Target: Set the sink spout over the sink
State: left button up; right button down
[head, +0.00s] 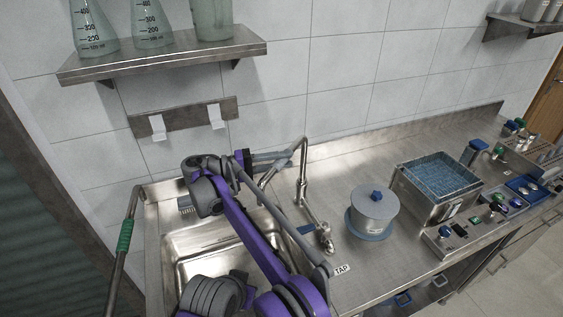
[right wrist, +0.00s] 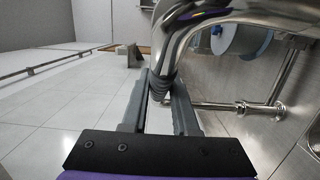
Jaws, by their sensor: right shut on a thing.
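The sink spout (head: 301,170) is a bent metal pipe behind and right of the sink (head: 200,240). It rises from its base, and its free arm slants down to the left near the sink's back right. My right gripper (head: 272,158) is at that arm, beside the wall. In the right wrist view the gripper (right wrist: 160,98) is shut on the ribbed end of the spout (right wrist: 162,85), one finger each side. My purple arm hides much of the sink's right side, so I cannot tell if the tip is over the basin. My left gripper is out of view.
A lidded pot (head: 372,212) stands right of the spout, with a water bath (head: 437,185) beyond it. A TAP label (head: 341,270) is on the counter's front. A shelf (head: 165,55) with glassware hangs above. A green-gripped bar (head: 125,235) stands at the left.

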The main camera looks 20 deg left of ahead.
dwell(0.4)
jog(key=c, duration=0.7)
grip_release()
jog(key=shift+s, duration=0.1)
